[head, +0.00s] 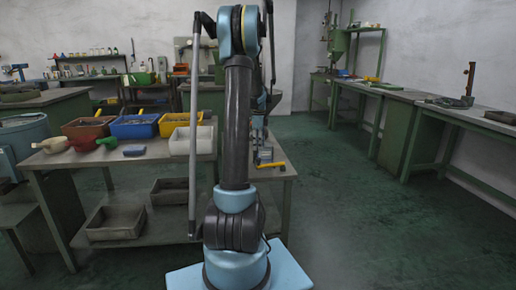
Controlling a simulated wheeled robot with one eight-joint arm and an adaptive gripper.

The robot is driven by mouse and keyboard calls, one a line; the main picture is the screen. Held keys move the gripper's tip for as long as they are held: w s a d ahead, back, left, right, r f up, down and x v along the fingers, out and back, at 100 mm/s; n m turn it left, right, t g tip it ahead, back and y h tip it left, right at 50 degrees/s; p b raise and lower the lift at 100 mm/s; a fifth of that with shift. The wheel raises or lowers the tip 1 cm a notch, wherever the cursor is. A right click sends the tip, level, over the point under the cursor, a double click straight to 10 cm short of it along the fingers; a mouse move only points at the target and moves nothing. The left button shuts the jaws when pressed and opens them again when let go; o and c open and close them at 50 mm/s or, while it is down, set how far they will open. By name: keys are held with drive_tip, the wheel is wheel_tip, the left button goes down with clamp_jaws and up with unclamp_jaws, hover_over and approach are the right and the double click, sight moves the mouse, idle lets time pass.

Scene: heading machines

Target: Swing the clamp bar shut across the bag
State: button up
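My arm stands in the middle of the head view and bends over at the top, with its far part coming down behind the upright link. My gripper (262,152) seems to be at the lower end, over the right end of the near workbench (150,166). It is small and partly covered, so its fingers cannot be made out. A small device with a yellow bar (271,165) sits on the bench close below it; I cannot tell whether this is the clamp bar or whether they touch. I cannot make out a bag; my arm hides part of the bench.
Green-legged benches (425,98) line the right wall. The floor (350,210) between is clear.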

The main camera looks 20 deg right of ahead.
drive_tip(key=shift+s, duration=0.3)
drive_tip(key=c, duration=0.4)
drive_tip(key=s+m+t, duration=0.1)
drive_tip(key=s+m, duration=0.2)
drive_tip(key=s+r+m+t, duration=0.1)
drive_tip(key=s+m, duration=0.2)
drive_tip(key=s, duration=0.1)
drive_tip(key=s+m+t, duration=0.2)
drive_tip(key=s+m, duration=0.2)
drive_tip(key=shift+s+r, duration=0.15)
drive_tip(key=shift+r, duration=0.05)
clamp_jaws()
drive_tip(key=w+f, duration=0.7)
drive_tip(key=f, duration=0.2)
drive_tip(key=shift+m, duration=0.4)
drive_tip(key=shift+a+f, duration=0.1)
